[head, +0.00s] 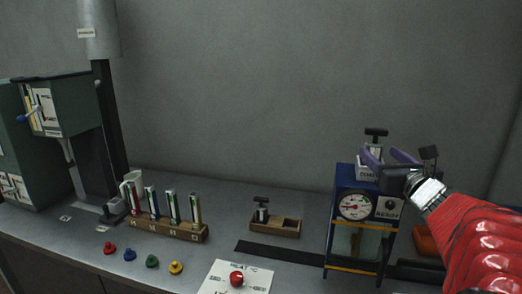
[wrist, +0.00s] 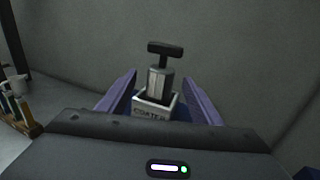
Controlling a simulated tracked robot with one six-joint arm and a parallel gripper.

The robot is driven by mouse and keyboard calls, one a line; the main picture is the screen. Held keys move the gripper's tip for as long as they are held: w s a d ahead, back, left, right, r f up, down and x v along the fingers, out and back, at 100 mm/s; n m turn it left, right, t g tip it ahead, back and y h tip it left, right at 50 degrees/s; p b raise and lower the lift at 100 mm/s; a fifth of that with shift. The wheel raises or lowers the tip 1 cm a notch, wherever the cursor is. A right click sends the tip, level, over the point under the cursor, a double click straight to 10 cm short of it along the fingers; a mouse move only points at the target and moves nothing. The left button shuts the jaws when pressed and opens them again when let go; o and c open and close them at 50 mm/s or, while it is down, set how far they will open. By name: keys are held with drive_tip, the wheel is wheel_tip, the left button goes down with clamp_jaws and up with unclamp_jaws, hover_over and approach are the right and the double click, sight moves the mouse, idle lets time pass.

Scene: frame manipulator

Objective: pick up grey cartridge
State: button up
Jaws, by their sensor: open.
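A grey cartridge (wrist: 159,84) with a black T-shaped handle stands upright in a white labelled socket (wrist: 156,112) in the wrist view. In the head view its black handle (head: 376,133) shows above the blue machine with a dial (head: 358,190). My gripper (head: 388,153) is open, with its purple fingers on either side of the cartridge. In the wrist view the fingers (wrist: 160,92) flank the socket and cartridge with gaps on both sides. The cartridge's lower end is hidden inside the socket.
A wooden holder (head: 288,233) carries another black-handled piece (head: 261,210) and has an empty slot. A wooden rack (head: 190,232) with several tubes stands left of it. A green machine (head: 75,110) stands far left.

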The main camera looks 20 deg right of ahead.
sight(378, 151)
drive_tip(key=shift+f+x, duration=0.2)
drive_tip(key=shift+x, duration=2.4)
drive_tip(key=shift+d, duration=0.15)
drive_tip(key=shift+c, duration=0.4)
drive_tip(key=c, duration=1.3)
drive_tip(key=shift+r, duration=0.15)
wheel_tip(378, 151, up, 10)
drive_tip(key=shift+s+f, duration=0.1)
